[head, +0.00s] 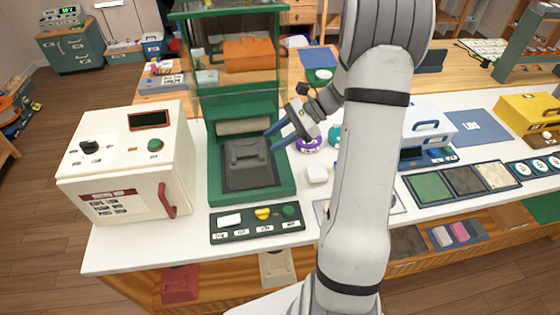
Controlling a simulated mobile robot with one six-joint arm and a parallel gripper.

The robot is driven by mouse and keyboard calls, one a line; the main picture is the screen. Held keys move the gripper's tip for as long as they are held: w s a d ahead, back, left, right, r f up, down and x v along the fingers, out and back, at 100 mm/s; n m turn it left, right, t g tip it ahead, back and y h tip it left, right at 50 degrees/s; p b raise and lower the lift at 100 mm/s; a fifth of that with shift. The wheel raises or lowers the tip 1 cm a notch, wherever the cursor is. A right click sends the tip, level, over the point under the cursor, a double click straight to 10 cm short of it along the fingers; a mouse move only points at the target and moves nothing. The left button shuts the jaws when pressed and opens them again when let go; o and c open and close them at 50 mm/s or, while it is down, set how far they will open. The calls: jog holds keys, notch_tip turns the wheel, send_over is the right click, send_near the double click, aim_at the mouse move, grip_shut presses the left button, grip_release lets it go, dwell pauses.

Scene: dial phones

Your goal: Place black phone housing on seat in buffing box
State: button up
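The black phone housing (248,154) lies inside the open-fronted green buffing box (205,160). It rests on a dark grey seat plate (250,184) in the box floor; how exactly it is seated is too small to tell. My gripper (271,139) is to the right of the housing, at the box's right side. Its two blue fingers point left, spread apart, with nothing visible between them. They appear clear of the housing, though the exact gap cannot be told. A pale roller (243,126) spans the box behind the housing.
A cream cabinet (128,165) with a red handle stands left of the box. A control panel (256,222) with a yellow knob lies in front. A small white block (317,173) and a purple ring (309,145) are to the right. My arm hides part of the bench.

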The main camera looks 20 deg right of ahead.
jog(key=s+a+r+n+t+h, duration=0.1)
jog(key=s+a+r+n+h, duration=0.1)
jog(key=s+r+n+h, duration=0.1)
jog(key=s+a+r+n+h, duration=0.2)
jog(key=s+r+n+h, duration=0.1)
jog(key=s+n, duration=0.5)
jog(key=s+a+r+n+t+h, duration=0.1)
jog(key=s+a+r+n+h, duration=0.1)
jog(key=s+n+h, duration=0.3)
jog(key=s+r+n, duration=0.1)
jog(key=s, duration=0.2)
jog(key=shift+s+a+r+t+h, duration=0.2)
jog(key=shift+a+r+t+h, duration=0.1)
jog(key=shift+r, duration=0.1)
jog(key=shift+c, duration=0.6)
